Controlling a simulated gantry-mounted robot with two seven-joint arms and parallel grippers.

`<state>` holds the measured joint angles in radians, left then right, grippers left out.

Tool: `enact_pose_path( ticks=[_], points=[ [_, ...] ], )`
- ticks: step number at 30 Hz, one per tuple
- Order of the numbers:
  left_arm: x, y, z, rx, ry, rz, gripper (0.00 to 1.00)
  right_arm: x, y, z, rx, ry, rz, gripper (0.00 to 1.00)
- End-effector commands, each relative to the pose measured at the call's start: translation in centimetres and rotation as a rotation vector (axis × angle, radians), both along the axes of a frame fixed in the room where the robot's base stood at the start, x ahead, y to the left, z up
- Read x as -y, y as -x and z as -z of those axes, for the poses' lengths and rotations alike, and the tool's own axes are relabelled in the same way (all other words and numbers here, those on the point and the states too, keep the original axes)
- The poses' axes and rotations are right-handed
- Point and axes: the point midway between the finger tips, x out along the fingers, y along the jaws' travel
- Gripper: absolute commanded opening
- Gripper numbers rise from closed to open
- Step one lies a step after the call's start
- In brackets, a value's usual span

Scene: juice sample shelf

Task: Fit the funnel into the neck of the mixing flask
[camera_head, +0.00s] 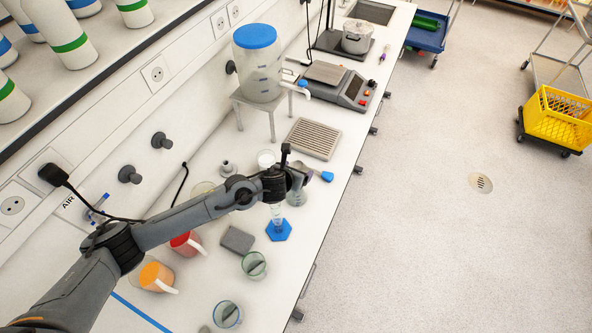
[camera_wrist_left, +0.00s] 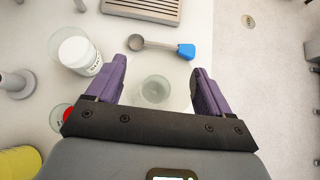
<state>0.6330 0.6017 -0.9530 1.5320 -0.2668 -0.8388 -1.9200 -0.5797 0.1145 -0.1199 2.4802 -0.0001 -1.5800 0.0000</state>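My left gripper (camera_head: 297,178) is over the bench at the end of the arm coming from the left. In the left wrist view its two purple fingers (camera_wrist_left: 157,88) are spread apart. A clear round glass piece (camera_wrist_left: 154,90) lies between and below them, with a gap on each side. It looks like a flask seen from above, and clear glass (camera_head: 297,198) also shows below the gripper in the head view. I cannot make out the funnel for certain; the clear glass is hard to tell apart. My right gripper is not in view.
A scoop with a blue handle (camera_wrist_left: 186,51) and a white-filled beaker (camera_wrist_left: 78,52) are close by. A measuring cylinder on a blue base (camera_head: 279,231), red mug (camera_head: 186,244), orange mug (camera_head: 156,276) and glass beaker (camera_head: 254,265) stand nearer. A vented plate (camera_head: 313,138) lies beyond.

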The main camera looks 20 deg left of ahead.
Motion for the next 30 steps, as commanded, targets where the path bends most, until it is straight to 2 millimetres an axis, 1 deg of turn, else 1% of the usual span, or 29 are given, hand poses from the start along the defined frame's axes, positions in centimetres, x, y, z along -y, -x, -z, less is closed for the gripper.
enact_pose_path(
  ticks=[1,3,14,20,30],
  points=[
    [0.0,0.0,0.0,0.000,0.001,-0.001,0.89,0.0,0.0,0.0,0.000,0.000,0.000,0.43],
    [0.0,0.0,0.0,0.000,0.001,-0.001,1.00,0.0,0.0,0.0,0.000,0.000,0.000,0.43],
    [0.0,0.4,-0.3,-0.001,0.001,0.000,1.00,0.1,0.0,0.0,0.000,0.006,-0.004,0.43],
    [-0.2,2.0,-1.7,0.001,0.001,0.002,1.00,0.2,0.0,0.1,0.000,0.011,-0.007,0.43],
    [-0.5,6.2,-5.6,0.002,0.000,0.003,1.00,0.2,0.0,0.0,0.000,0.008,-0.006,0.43]
  ],
)
